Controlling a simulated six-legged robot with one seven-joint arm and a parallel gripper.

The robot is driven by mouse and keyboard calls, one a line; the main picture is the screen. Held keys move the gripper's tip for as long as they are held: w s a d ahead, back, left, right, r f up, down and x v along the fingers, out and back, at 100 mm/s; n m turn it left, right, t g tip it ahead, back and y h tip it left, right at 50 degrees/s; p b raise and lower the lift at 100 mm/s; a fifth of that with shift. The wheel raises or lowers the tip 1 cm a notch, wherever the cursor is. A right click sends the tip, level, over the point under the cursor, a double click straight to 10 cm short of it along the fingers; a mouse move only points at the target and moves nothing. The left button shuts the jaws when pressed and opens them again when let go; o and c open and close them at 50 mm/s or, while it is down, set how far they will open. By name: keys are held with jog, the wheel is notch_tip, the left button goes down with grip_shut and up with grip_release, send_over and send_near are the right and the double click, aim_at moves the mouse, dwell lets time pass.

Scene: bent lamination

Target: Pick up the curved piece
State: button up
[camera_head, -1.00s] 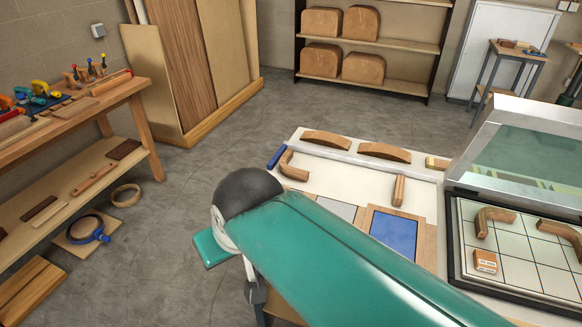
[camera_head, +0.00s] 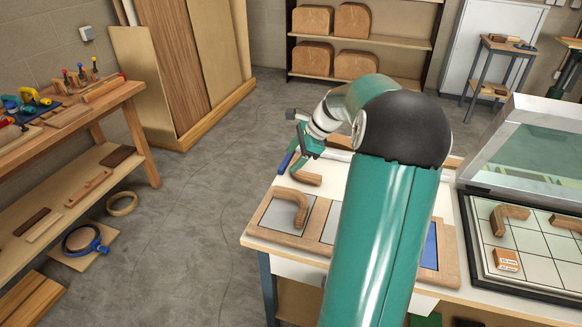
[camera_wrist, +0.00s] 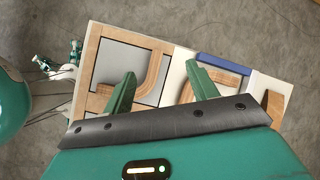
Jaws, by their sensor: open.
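One brown curved wooden piece (camera_head: 291,203) lies in the left grey compartment of the wood-framed tray (camera_head: 262,237); it also shows in the wrist view (camera_wrist: 152,82), between my fingers in the picture. A second curved piece (camera_head: 308,179) lies on the white bench top behind the tray. In the wrist view this second piece (camera_wrist: 226,82) is partly behind my right finger. My gripper (camera_head: 304,148) is above the back left of the bench, open and empty; its two green fingers are spread in the wrist view (camera_wrist: 161,70). Neither finger visibly touches a piece.
A blue bar (camera_head: 285,162) lies at the bench's left edge. A clear-lidded case (camera_head: 520,283) at right holds more curved pieces (camera_head: 506,216) and a small wooden block (camera_head: 506,261). My arm hides the middle of the bench.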

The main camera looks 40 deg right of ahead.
aim_at(307, 173)
jog(key=s+d+f+m+t, duration=0.1)
jog(key=s+d+f+m, duration=0.15)
jog(key=d, duration=0.35)
jog(key=s+d+f+m+t, duration=0.2)
jog(key=s+d+m, duration=0.15)
jog(key=d, duration=0.35)
jog(key=x, duration=0.9)
jog(key=shift+w+a+r, duration=0.1)
jog(key=shift+w, duration=0.3)
jog(key=x, duration=0.4)
jog(key=shift+w+a, duration=0.3)
jog(key=shift+w, duration=0.05)
jog(key=c, duration=1.2)
